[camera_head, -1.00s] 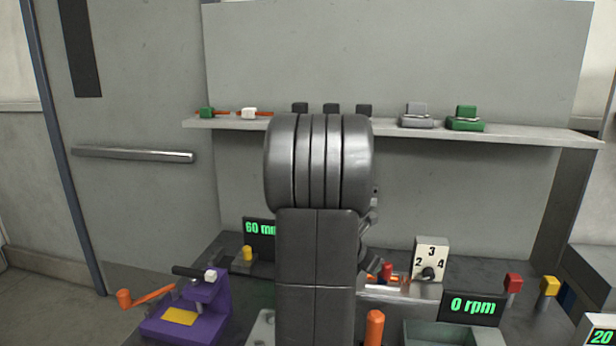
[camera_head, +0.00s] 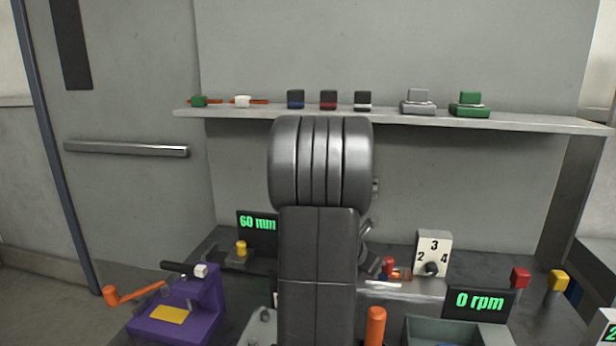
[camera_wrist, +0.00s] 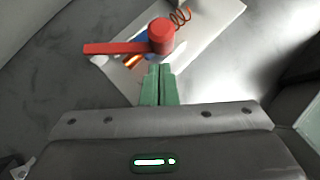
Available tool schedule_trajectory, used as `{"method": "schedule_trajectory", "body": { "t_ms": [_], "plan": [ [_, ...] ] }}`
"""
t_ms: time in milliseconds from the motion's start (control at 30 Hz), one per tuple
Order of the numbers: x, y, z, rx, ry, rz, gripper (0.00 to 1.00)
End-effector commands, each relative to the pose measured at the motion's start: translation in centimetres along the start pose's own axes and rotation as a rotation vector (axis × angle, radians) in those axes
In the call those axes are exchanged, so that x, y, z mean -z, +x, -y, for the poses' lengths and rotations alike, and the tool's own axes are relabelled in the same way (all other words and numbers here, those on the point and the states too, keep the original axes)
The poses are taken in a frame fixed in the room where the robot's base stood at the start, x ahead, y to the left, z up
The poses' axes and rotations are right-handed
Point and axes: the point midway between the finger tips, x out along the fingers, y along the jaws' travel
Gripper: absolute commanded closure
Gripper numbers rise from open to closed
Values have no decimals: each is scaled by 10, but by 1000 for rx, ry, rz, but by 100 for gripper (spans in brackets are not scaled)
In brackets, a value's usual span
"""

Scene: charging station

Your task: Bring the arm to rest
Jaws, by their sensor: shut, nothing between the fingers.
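My arm stands upright in the middle of the head view, its large grey joint (camera_head: 320,163) in front of the workbench and just below the shelf's height. It hides most of the gripper in that view. In the wrist view my gripper (camera_wrist: 159,70) has green fingers that are shut together with nothing between them. Beyond the fingertips is a red lever with a round knob (camera_wrist: 161,35) above a pale plate (camera_wrist: 205,25). The plate also bears a copper coil (camera_wrist: 181,17) and a blue part. I cannot tell the exact gap between fingers and lever.
A shelf (camera_head: 540,123) with several small blocks runs behind the arm. On the bench are a purple fixture with a crank (camera_head: 205,310), a numbered dial (camera_head: 433,252), an orange post (camera_head: 375,325), a "0 rpm" display (camera_head: 480,301) and a "60 mm" display (camera_head: 257,224).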

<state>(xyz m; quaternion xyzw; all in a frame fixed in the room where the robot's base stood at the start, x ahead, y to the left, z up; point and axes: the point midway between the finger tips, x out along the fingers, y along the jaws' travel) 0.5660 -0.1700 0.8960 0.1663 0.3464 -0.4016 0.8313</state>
Motion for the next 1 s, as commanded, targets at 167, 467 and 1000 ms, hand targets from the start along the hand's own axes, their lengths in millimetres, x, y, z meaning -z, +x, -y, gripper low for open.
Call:
{"method": "schedule_trajectory", "body": {
  "t_ms": [167,467,1000],
  "plan": [
    [5,-12,-12,86,86,0,100],
    [18,-25,-32,248,247,0,100],
    [20,-103,-64,314,318,0,100]
  ]
}}
